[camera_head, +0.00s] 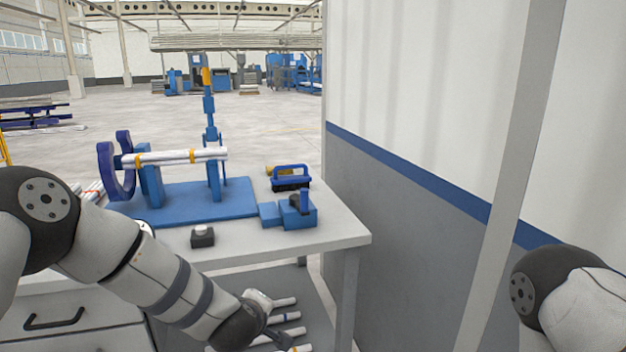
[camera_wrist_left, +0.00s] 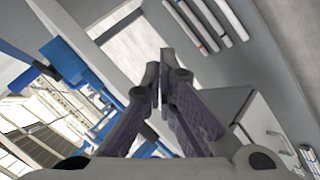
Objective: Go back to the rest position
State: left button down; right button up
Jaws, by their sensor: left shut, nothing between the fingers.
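My left arm comes in from the left in the head view and reaches down in front of the table. Its gripper is partly hidden there. In the left wrist view my left gripper (camera_wrist_left: 159,75) is shut and empty, its fingertips together. Several white pipes (camera_head: 284,318) with coloured bands lie on a lower shelf beside the left wrist; they also show at the top of the left wrist view (camera_wrist_left: 205,25), apart from the fingers. Only a rounded part of my right arm shows at the lower right; its gripper is out of view.
White pipes with yellow bands (camera_head: 178,157) rest on a blue stand (camera_head: 236,198) on the table (camera_head: 335,232). A blue-handled brush (camera_head: 291,178), a blue block fixture (camera_head: 298,212) and a small dark box (camera_head: 202,237) are also there. A wall (camera_head: 410,210) stands right of the table.

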pick_arm(q)
jog(key=s+a+f+m+g, duration=0.35)
jog(key=s+f, duration=0.45)
jog(key=s, duration=0.5)
jog(key=s+a+f+m+g, duration=0.2)
jog(key=s+f+m+g, duration=0.15)
jog(key=s+f, duration=0.7)
jog(key=s+a+r+m+g, duration=0.2)
jog(key=s+a, duration=0.1)
jog(key=s, duration=0.9)
jog(key=s+a+r+m+g, duration=0.1)
jog(key=s+a+m+g, duration=0.1)
jog(key=s, duration=0.9)
jog(key=shift+s+a+r+g, duration=0.3)
jog(key=shift+s+a+r, duration=0.05)
jog(key=shift+a+r, duration=0.1)
